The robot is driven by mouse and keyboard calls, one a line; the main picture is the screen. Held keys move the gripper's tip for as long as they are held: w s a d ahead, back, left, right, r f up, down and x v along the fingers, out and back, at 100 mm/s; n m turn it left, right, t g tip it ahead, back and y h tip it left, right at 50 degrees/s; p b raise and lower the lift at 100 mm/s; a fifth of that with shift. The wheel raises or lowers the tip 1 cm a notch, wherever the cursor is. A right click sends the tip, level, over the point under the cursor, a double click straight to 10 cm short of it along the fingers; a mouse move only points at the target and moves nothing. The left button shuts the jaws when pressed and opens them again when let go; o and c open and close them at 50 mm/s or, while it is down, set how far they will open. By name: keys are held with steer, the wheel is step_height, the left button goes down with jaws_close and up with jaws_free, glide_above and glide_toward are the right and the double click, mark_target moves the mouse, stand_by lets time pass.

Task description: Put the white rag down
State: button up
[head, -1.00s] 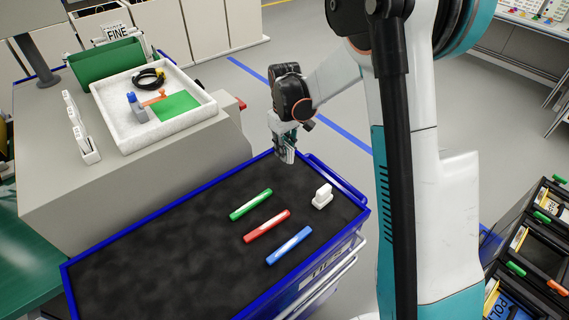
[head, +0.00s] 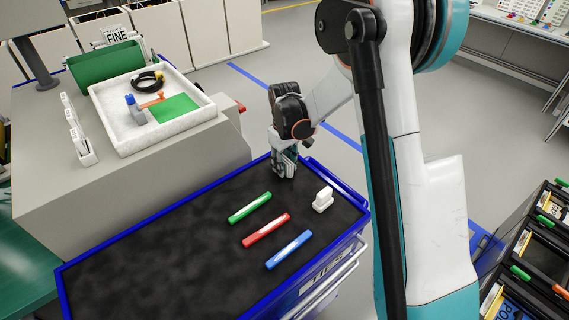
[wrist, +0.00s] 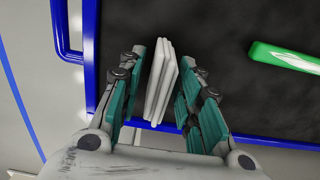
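The white rag (wrist: 160,82) is a folded, slab-like stack standing on edge between the two fingers of my gripper (wrist: 165,62) in the wrist view. Dark gaps show between the rag and the fingers, so my gripper is open around it. In the head view my gripper (head: 285,170) points down at the far corner of the black cart top (head: 150,250), close to its surface. The rag is hardly distinguishable there. Whether its lower edge touches the cart top is hard to see.
The cart has a raised blue rim (head: 335,182). Its left part is clear. A white tray (head: 185,125) stands on the grey counter behind.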

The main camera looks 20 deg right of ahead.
mark_target(285, 159)
steer(key=shift+r, duration=0.15)
step_height(285, 159, up, 12)
steer(key=p, duration=0.4)
steer(key=s+r+m+t, duration=0.2)
steer(key=s+r+t, duration=0.1)
steer(key=s+r, duration=0.9)
steer(key=s+r+m+t, duration=0.1)
steer(key=s+t, duration=0.3)
steer(key=s, duration=1.1)
steer(key=shift+s+m, duration=0.2)
steer(key=shift+m, duration=0.6)
steer(key=shift+o, duration=0.5)
steer(key=shift+w+r, duration=0.1)
steer(key=shift+r, duration=0.05)
